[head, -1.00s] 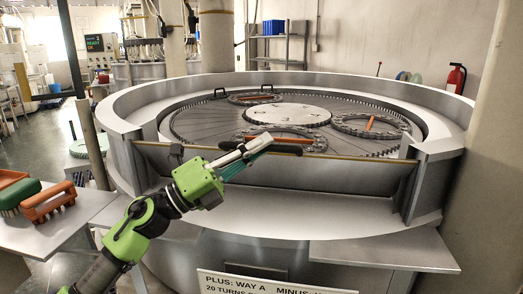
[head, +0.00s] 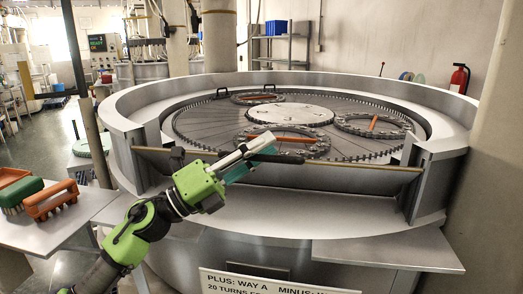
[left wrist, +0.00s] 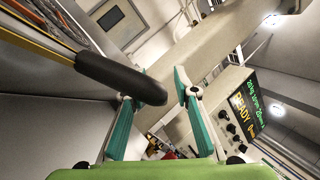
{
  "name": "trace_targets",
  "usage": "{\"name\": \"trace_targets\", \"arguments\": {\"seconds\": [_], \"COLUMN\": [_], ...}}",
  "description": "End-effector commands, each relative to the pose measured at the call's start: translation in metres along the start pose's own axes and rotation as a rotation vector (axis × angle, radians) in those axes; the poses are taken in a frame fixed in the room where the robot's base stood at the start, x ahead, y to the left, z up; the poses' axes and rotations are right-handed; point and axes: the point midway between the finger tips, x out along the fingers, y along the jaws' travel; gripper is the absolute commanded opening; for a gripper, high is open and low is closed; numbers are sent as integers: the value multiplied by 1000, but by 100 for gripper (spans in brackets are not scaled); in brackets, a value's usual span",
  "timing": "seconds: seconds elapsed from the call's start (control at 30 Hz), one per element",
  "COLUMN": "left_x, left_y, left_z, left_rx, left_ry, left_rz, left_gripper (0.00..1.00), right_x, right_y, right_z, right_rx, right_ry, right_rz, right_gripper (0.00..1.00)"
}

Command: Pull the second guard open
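A grey guard panel (head: 345,180) with a yellowish top edge spans the opening at the front of the round lapping machine. It leans outward from the machine. A black bar handle (head: 283,158) sits along its top edge; in the left wrist view the handle (left wrist: 112,76) is large and close. My left gripper (head: 262,148) is at the handle's left part. Its teal fingers (left wrist: 157,105) are spread apart, with the handle's rounded end crossing the left finger and lying between the two. I cannot tell whether either finger touches it. My right gripper is not in view.
The machine's wall (head: 125,150) curves around the plate with several toothed rings. A side table (head: 75,215) at the left holds orange and green brushes. A flat shelf (head: 390,250) juts out at the front right. A lettered sign (head: 275,283) is below.

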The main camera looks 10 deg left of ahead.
Motion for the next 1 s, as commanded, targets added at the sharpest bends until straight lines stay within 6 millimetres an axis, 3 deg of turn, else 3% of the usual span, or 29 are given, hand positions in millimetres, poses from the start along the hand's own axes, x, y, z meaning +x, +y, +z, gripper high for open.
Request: {"name": "trace_targets", "arguments": {"seconds": [0.13, 0.27, 0.7, 1.0], "left_x": [-3, -18, -104, -121], "left_y": [0, 1, 2, 0], "left_z": [0, 0, 0, 2], "left_rx": [0, -3, -2, 2], "left_ry": [0, -1, -2, -5], "left_rz": [0, 2, 4, 0], "left_gripper": [28, 28, 28, 28], "right_x": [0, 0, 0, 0], "right_y": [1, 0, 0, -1], "right_z": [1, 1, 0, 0], "right_rx": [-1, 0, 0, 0], "right_ry": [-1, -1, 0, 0], "right_rz": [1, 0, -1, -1], "right_gripper": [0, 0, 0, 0]}}
